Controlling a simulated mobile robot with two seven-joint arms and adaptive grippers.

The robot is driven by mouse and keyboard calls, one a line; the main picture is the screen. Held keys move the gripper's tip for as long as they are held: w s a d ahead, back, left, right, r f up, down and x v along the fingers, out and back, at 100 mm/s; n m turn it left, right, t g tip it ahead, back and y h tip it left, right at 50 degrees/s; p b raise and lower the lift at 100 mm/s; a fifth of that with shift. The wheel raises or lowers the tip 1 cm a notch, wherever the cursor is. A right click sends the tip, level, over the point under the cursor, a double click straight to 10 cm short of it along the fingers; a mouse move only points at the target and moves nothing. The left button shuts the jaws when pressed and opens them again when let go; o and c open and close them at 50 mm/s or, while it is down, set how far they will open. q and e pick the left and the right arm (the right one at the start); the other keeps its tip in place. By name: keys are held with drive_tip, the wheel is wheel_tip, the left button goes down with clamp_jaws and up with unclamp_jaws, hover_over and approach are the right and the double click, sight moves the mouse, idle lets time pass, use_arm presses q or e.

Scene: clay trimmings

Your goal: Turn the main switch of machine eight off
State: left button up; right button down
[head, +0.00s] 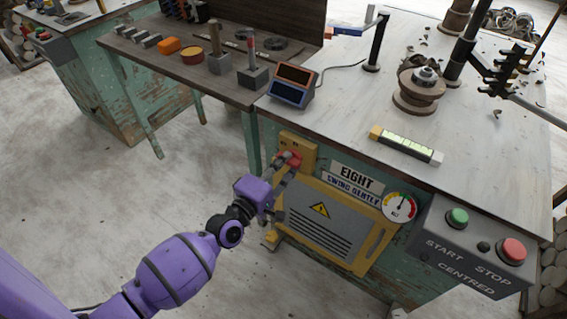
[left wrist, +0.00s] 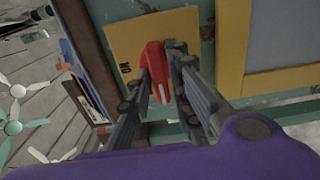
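The machine marked EIGHT has a yellow front panel (head: 322,226) with a warning triangle. Its main switch is a red handle (head: 290,158) on a small yellow plate (head: 298,146) at the panel's upper left. My left gripper (head: 284,168) reaches it from the left and front. In the left wrist view the red handle (left wrist: 154,72) stands between the two fingertips, which look closed against its sides. Letters show on the yellow plate (left wrist: 125,45) left of the handle. The fingers hide part of the switch. My right gripper is not in view.
A grey box with a green START button (head: 457,217) and red STOP button (head: 513,250) is at the right. A gauge (head: 399,207) sits beside the nameplate (head: 355,178). A two-window display box (head: 292,85) stands on the tabletop above the switch. Floor at left is clear.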

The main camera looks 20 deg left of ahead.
use_arm(q)
drive_tip(key=shift+o, duration=0.7)
drive_tip(key=v, duration=1.2)
